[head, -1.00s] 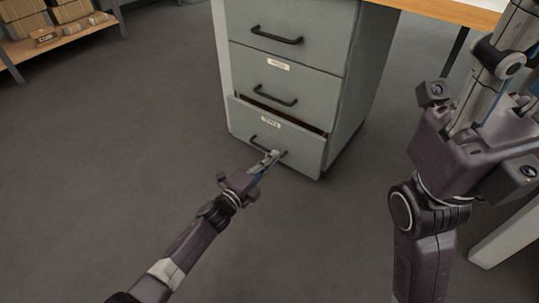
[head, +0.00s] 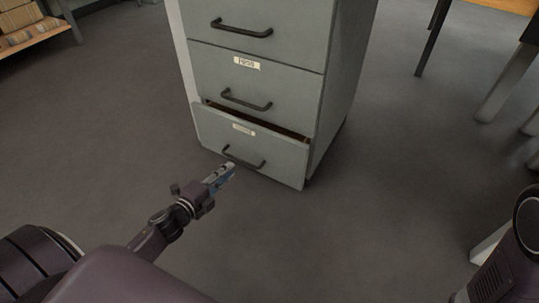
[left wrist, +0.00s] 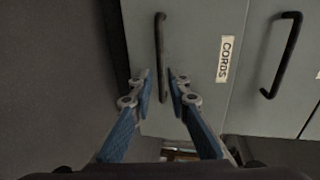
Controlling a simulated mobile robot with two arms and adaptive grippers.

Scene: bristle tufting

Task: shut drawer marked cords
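The drawer marked cords (head: 215,134) is the bottom drawer of a grey-green cabinet. It stands slightly open, with a dark gap along its top edge. Its label (left wrist: 224,59) reads CORDS in the left wrist view. Its dark bar handle (head: 243,160) also shows in the left wrist view (left wrist: 161,40). My left gripper (head: 231,167) is just in front of this handle. In the left wrist view its blue fingers (left wrist: 160,77) are apart, with the handle between them in the picture; contact cannot be told. My right gripper is out of view.
The middle drawer (head: 290,93) and top drawer (head: 290,40) above look shut. A shelf with boxes (head: 25,45) stands at the far left. Table legs (head: 432,40) stand at the right. The floor (head: 400,190) around the cabinet is clear.

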